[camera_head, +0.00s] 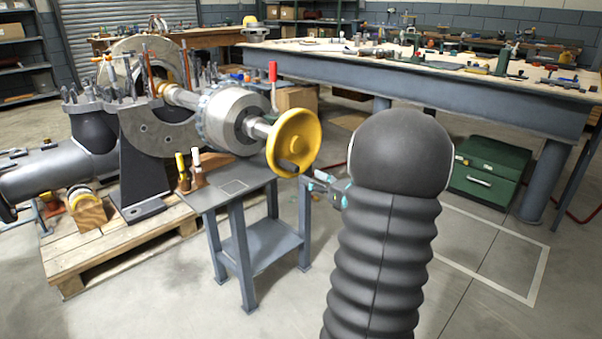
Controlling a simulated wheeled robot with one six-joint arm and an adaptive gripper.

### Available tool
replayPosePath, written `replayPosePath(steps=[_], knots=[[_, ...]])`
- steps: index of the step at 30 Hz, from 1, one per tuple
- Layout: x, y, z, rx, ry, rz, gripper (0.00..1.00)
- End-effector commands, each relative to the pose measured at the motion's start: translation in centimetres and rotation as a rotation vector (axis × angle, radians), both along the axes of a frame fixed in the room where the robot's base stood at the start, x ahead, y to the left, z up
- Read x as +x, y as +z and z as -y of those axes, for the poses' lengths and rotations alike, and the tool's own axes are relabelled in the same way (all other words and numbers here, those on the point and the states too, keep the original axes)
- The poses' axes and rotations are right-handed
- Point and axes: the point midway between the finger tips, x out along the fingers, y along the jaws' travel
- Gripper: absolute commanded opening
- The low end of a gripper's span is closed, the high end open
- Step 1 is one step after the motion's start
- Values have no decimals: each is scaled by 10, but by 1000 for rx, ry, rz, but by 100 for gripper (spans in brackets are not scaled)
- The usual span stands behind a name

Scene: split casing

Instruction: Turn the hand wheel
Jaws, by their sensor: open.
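The hand wheel (294,138) is a yellow disc on the end of a metal shaft that comes out of the split casing (160,132). A dark knob or handle shows near the lower edge of the wheel. My gripper (322,184) is partly visible to the right of and below the wheel, as small grey and teal parts. It looks apart from the wheel and open, with nothing seen in it. My own dark, ribbed arm cover hides the rest of the gripper and wrist.
A small grey stand (262,240) is below the wheel, with screwdriver-like tools on it. A wooden pallet (110,250) lies under the casing. A long workbench (430,88) with tools runs behind, and a green cabinet (488,170) stands under it. Floor at the lower right is clear.

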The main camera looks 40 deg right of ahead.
Motion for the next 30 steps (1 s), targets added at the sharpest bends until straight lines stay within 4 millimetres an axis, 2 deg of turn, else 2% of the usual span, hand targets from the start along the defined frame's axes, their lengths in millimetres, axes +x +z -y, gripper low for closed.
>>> replayPosePath(steps=[3,9,30], knots=[[-17,1,2,-1,-2,1,53],[-31,1,2,-1,0,1,53],[-32,0,3,-30,-1,1,53]])
